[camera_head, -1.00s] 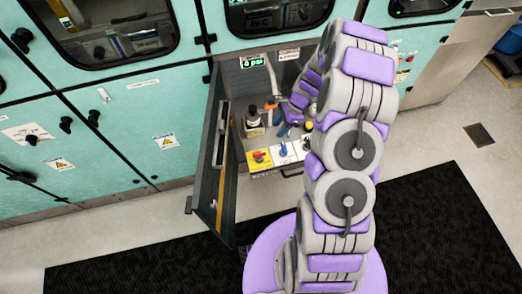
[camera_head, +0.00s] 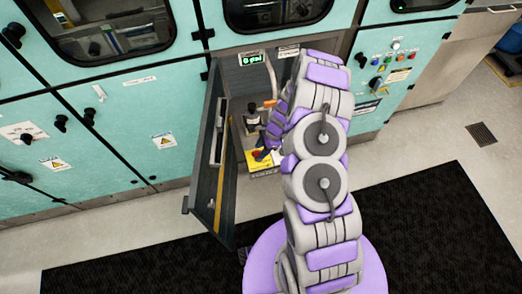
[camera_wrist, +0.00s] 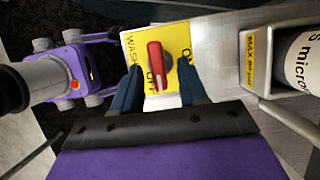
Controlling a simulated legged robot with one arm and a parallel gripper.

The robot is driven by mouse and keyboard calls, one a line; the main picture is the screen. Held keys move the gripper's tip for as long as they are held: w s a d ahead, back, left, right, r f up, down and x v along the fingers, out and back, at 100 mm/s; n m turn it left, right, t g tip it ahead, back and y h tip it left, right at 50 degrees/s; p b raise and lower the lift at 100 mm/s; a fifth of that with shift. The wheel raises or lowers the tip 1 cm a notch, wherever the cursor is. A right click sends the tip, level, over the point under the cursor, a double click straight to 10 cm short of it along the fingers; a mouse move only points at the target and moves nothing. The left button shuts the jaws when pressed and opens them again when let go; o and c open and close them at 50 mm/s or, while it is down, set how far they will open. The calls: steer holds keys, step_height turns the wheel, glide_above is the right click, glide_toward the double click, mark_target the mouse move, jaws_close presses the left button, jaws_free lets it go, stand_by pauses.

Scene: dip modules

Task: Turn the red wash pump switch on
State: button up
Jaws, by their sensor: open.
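The red wash pump switch (camera_wrist: 157,66) is a red handle on a yellow plate (camera_wrist: 176,38) lettered WASH, OFF and ON. In the wrist view its long side runs roughly up and down the picture, beside the OFF lettering. My gripper (camera_wrist: 159,74) is open, with one blue finger on each side of the red handle. I cannot tell whether either finger touches it. In the head view the yellow plate (camera_head: 259,158) shows at the cabinet's front edge, with the switch mostly hidden behind my gripper (camera_head: 262,152).
The dark cabinet door (camera_head: 208,165) stands open at left. A black-topped bottle (camera_head: 252,115) stands behind the plate, and a display (camera_head: 251,59) is on the back wall. A bottle with a micro label (camera_wrist: 300,62) sits close at right in the wrist view.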

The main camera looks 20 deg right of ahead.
steer(key=shift+a+f, duration=0.4)
steer(key=shift+a, duration=0.15)
steer(key=shift+d, duration=0.3)
steer(key=c, duration=0.5)
jaws_close()
